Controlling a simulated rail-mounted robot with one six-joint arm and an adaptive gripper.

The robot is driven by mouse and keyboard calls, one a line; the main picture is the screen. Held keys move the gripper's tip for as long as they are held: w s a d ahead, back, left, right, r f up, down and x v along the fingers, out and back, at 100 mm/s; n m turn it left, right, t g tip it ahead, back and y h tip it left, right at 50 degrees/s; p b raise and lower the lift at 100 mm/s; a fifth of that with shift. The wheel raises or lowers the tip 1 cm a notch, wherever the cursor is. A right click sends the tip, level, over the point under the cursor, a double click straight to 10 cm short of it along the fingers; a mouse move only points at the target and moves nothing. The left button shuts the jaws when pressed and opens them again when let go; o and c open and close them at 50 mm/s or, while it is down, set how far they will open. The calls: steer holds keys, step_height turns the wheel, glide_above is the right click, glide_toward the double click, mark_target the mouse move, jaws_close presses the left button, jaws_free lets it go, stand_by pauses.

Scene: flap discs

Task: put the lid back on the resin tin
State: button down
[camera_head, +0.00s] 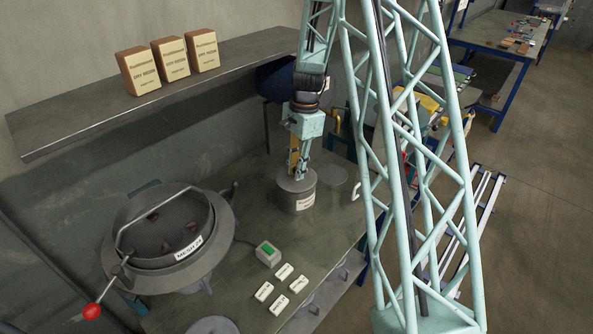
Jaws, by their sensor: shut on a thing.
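The resin tin (293,202) is a grey cylinder with a pale label, upright on the grey bench near the middle of the view. My gripper (299,174) points down at the top of the tin, its fingertips close together. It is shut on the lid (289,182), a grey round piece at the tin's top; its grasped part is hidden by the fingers. At this size I cannot tell whether the lid is seated on the rim or just above it.
A round sieve machine (128,262) with a red-knobbed lever (92,311) stands at left. A green-topped box (268,253) and several white blocks (283,271) lie in front of the tin. A shelf (90,112) holds three resin boxes (170,58). A pale round patch (333,175) lies right of the tin.

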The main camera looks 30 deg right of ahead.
stand_by(0.4)
steer(key=c, duration=1.9)
jaws_free()
steer(key=shift+c, duration=0.2)
steer(key=shift+r, duration=0.2)
steer(key=shift+r+p, duration=1.9)
steer(key=shift+r, duration=1.4)
steer(key=shift+c, duration=0.9)
jaws_close()
steer(key=shift+f+b, duration=1.1)
steer(key=shift+f, duration=0.95)
